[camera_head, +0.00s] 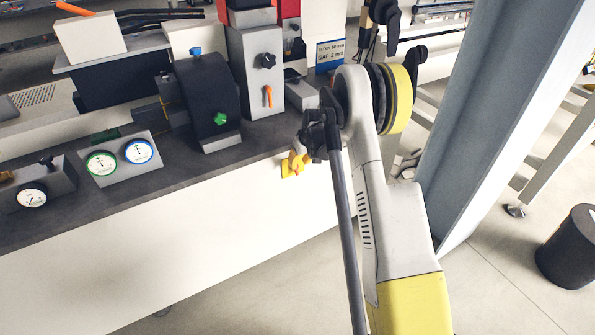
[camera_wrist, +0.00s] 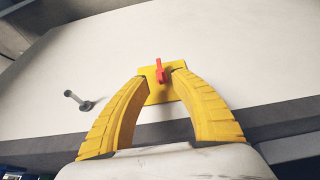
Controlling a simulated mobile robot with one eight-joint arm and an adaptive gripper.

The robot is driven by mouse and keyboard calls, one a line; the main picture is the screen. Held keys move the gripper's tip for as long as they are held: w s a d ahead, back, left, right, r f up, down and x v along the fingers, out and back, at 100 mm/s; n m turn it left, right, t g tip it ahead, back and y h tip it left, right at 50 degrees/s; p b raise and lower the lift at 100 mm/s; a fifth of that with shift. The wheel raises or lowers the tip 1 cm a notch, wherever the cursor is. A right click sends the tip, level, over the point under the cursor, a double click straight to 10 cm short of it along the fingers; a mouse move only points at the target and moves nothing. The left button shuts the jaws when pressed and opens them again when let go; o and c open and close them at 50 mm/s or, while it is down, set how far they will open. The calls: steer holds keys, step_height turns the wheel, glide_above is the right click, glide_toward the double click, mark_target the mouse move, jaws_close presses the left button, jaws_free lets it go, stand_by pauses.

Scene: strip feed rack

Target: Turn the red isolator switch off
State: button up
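The red isolator switch handle (camera_wrist: 160,71) stands out from a yellow square plate (camera_wrist: 155,92) on a white panel in the wrist view. The handle is roughly upright in that picture. My gripper (camera_wrist: 162,80) is open, with its two yellow fingers curving up to either side of the handle. The fingertips overlap the plate's edges in the picture; I cannot tell whether they touch it. No finger is seen closed on the handle. In the head view, my gripper (camera_head: 295,160) is a small yellow shape at the bench's white front, partly behind my arm; the red handle cannot be made out there.
The white bench front (camera_head: 190,255) is mostly bare. A small grey peg (camera_wrist: 80,101) sticks out left of the plate. Gauges (camera_head: 122,160), a black roller housing (camera_head: 208,100) and a grey box with an orange lever (camera_head: 268,97) stand on the bench. A grey post (camera_head: 500,110) rises at right.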

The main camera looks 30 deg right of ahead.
mark_target(298, 165)
steer(key=b+x, duration=0.1)
steer(key=x, duration=0.3)
steer(key=shift+w+f, duration=0.15)
steer(key=shift+f, duration=0.05)
jaws_close()
